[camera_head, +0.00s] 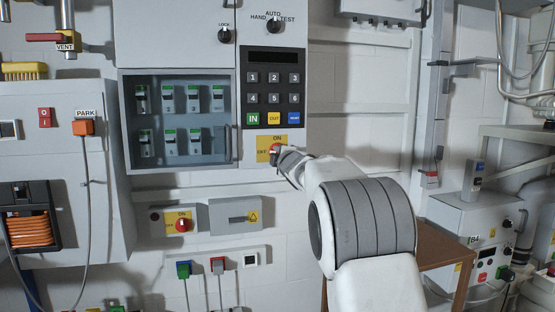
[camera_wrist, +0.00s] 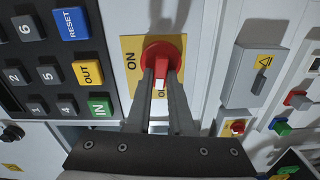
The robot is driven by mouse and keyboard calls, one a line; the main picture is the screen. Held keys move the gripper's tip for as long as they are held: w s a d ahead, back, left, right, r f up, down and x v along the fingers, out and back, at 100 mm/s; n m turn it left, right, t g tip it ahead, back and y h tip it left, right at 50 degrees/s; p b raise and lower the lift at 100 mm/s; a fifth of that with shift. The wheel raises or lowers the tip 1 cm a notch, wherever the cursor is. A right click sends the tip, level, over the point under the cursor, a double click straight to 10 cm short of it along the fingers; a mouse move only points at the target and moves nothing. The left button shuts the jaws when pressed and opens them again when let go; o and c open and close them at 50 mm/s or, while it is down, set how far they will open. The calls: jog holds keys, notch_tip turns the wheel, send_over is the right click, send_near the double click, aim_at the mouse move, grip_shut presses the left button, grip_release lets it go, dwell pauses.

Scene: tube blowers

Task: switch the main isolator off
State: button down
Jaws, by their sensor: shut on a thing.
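The main isolator is a red rotary handle on a yellow ON/OFF plate (camera_head: 263,143), below the keypad. In the head view my gripper (camera_head: 284,154) reaches it from the right and covers part of it. In the wrist view the red handle (camera_wrist: 164,50) stands between my two fingers (camera_wrist: 161,72), which are closed on its grip bar. ON is printed at the plate's left there. The bar's white-marked end points down in that view, over a partly hidden label starting with O, away from ON.
A keypad (camera_head: 274,86) sits just above, and a breaker box (camera_head: 180,166) lies to the left. A second red ON/OFF switch (camera_head: 181,225) and a grey box with a warning sign (camera_head: 235,216) are below. A brown table (camera_head: 440,245) stands at the right.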

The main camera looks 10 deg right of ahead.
jog(key=shift+f+n, duration=0.1)
jog(key=shift+n, duration=0.5)
jog(key=shift+b, duration=0.3)
jog(key=c, duration=0.8)
grip_release()
jog(key=s+b, duration=0.1)
jog(key=s, duration=1.6)
jog(key=shift+s, duration=0.25)
